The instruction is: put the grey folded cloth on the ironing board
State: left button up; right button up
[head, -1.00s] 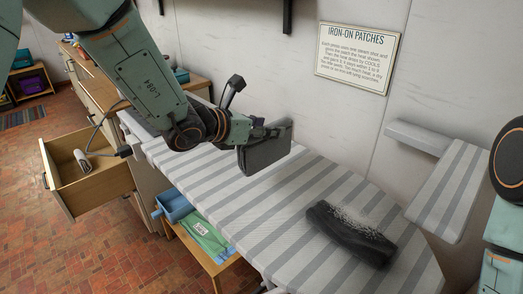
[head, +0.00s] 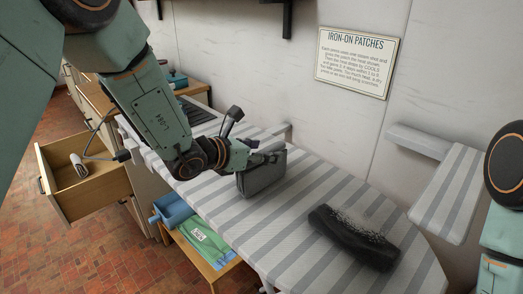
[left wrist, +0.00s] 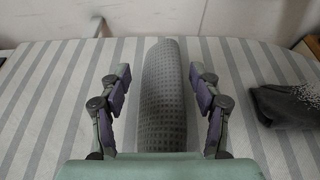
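The grey folded cloth (head: 265,178) stands on its edge on the striped ironing board (head: 225,190), its lower edge seemingly touching the cover. In the left wrist view the cloth (left wrist: 164,95) shows a fine dotted pattern and lies between the fingers of my left gripper (left wrist: 161,90). Those fingers are spread, with striped board showing in a gap on each side of the cloth. In the head view my left gripper (head: 262,155) is at the cloth's upper part. My right gripper is out of view.
A dark speckled cloth (head: 350,238) lies on the board to the right. A small striped board (head: 450,190) sticks out at the far right. An open drawer (head: 95,190) and a blue bin (head: 170,207) are at left.

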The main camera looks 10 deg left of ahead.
pick_arm(q)
jog(key=shift+o, duration=0.8)
jog(key=shift+d, duration=0.15)
jog(key=shift+w+f, duration=0.15)
jog(key=shift+w, duration=0.1)
jog(key=p+v, duration=0.1)
jog(key=v, duration=1.1)
jog(key=shift+s+d, duration=0.1)
jog(key=shift+s, duration=0.05)
